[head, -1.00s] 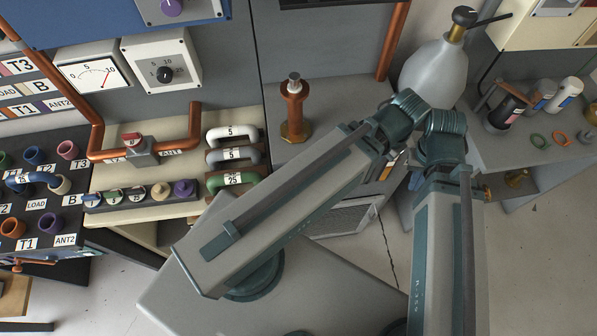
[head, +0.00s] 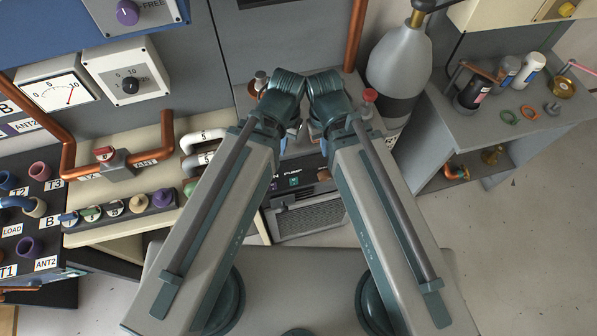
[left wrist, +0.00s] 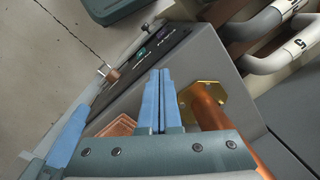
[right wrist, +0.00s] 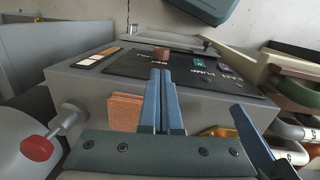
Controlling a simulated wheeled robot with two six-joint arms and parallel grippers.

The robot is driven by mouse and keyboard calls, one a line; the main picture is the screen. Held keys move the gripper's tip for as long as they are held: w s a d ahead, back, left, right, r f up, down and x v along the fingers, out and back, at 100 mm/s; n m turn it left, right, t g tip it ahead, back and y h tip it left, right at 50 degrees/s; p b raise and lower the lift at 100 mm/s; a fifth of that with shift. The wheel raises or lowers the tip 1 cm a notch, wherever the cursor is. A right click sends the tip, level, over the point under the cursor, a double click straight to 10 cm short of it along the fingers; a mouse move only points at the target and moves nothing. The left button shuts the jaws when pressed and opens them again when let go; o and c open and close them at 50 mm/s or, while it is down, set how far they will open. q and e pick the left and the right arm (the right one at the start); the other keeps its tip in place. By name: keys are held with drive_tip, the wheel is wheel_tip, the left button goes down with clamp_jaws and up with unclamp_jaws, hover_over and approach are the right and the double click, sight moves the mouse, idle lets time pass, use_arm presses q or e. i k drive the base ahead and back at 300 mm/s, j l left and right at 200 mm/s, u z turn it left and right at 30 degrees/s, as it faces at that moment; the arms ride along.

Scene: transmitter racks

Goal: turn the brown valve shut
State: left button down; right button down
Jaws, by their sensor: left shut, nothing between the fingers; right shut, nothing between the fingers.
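The pump's dark front panel (head: 290,183) is below my wrists in the head view. A small brown knob on a stem, likely the brown valve, stands out from this panel in the left wrist view (left wrist: 112,74). In the right wrist view the brown knob (right wrist: 162,53) is just beyond my right fingertips in the picture; contact cannot be told. My left gripper (left wrist: 160,75) is shut and empty, with the knob to its left in its picture. My right gripper (right wrist: 161,75) is shut and empty. My wrists largely hide both grippers in the head view. How far the valve is turned is unclear.
A red knob (right wrist: 37,148) on a metal stem is beside the right gripper. A copper-coloured block (right wrist: 126,108) and a copper pipe with a brass base (left wrist: 205,100) stand close by. A grey flask (head: 398,65) is right of the pump. Floor at right is clear.

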sight(323, 177)
drive_tip(key=k+l+u, duration=0.15)
drive_tip(key=l, duration=0.4)
drive_tip(key=k+l+u, duration=0.1)
drive_tip(key=k+l, duration=0.2)
drive_tip(key=l, duration=0.2)
drive_tip(key=k+l+u, duration=0.15)
drive_tip(key=l, duration=0.35)
drive_tip(key=k+l+u, duration=0.1)
drive_tip(key=k+l, duration=0.3)
drive_tip(key=k+l+u, duration=0.15)
drive_tip(key=k+l, duration=0.15)
drive_tip(key=l, duration=0.2)
